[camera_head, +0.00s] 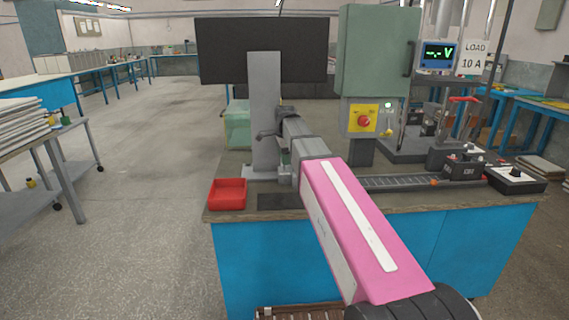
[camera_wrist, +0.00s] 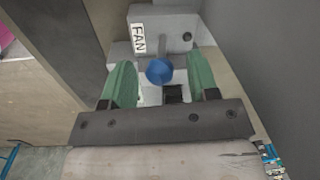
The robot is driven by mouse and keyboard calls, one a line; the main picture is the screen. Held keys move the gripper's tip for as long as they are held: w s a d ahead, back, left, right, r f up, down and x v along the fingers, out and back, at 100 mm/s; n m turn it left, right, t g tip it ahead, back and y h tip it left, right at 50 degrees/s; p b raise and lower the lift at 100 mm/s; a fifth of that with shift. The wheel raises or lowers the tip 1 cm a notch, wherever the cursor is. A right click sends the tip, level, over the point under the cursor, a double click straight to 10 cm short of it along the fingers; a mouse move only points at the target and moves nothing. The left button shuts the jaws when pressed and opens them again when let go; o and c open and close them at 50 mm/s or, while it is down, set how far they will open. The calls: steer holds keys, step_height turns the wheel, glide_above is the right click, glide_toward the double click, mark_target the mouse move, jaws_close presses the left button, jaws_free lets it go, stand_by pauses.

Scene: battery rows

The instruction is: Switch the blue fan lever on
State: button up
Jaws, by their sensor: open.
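The fan lever's round blue knob (camera_wrist: 159,71) shows in the wrist view, in front of a light grey box (camera_wrist: 172,26) with a white FAN label (camera_wrist: 138,38). My gripper (camera_wrist: 158,64) is open, with one green finger on each side of the knob. The knob appears between the fingers, and a gap shows on both sides. I cannot tell how deep the fingers reach or which way the lever is set. In the head view my pink and grey arm reaches over the bench, and the lever cannot be made out there.
A grey post (camera_head: 264,110) carries a dark panel beside my arm. A green cabinet (camera_head: 375,55) with a red knob (camera_head: 364,121) stands to the right. A red tray (camera_head: 228,194) sits at the bench's left front. Dark and grey walls flank my gripper in the wrist view.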

mark_target(284, 171)
steer(key=shift+w+f, duration=0.1)
steer(key=shift+f, duration=1.35)
jaws_close()
steer(key=shift+s+f+t, duration=0.15)
steer(key=shift+s+t, duration=0.6)
steer(key=shift+t, duration=0.45)
steer(key=shift+s+f+t, duration=0.1)
steer(key=shift+f+t, duration=0.05)
steer(key=shift+t, duration=0.95)
jaws_free()
